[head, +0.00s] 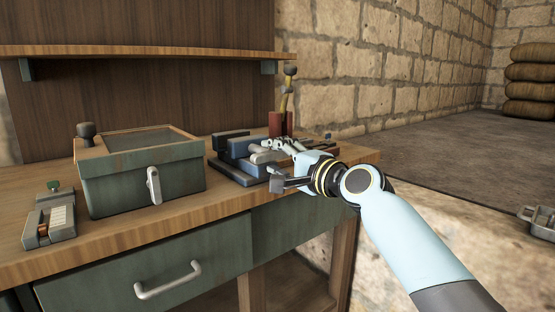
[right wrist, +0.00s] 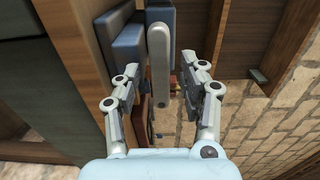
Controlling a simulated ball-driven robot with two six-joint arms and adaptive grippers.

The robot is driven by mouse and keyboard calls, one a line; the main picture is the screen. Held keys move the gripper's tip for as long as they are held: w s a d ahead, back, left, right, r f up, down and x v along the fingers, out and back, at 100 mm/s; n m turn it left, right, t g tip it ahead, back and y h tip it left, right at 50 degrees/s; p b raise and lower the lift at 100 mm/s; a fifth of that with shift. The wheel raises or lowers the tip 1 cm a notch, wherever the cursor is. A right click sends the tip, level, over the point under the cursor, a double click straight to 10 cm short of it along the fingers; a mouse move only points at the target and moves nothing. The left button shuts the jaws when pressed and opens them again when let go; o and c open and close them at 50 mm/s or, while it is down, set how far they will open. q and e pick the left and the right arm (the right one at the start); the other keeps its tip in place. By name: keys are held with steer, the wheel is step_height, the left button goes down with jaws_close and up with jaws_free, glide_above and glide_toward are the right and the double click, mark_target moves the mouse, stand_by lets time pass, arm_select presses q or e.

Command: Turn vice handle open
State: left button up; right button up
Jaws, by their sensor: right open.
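The blue vice (head: 228,148) sits on the workbench near its right end. Its light grey handle (head: 264,157) is a rounded bar at the vice's front, partly covered by my gripper in the head view. In the right wrist view the handle (right wrist: 159,70) stands lengthwise between my fingers, in front of the blue vice body (right wrist: 128,45). My right gripper (head: 279,165) is open, with one finger on each side of the handle. In the wrist view, gaps show between both fingers (right wrist: 165,85) and the bar. My left gripper is not in view.
A green box (head: 110,188) with a latch stands left of the vice. A small grey device (head: 50,220) is at the bench's far left. A red block with a yellow lever (head: 284,110) stands behind my gripper. A shelf (head: 150,52) runs above the bench.

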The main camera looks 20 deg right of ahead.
jaws_close()
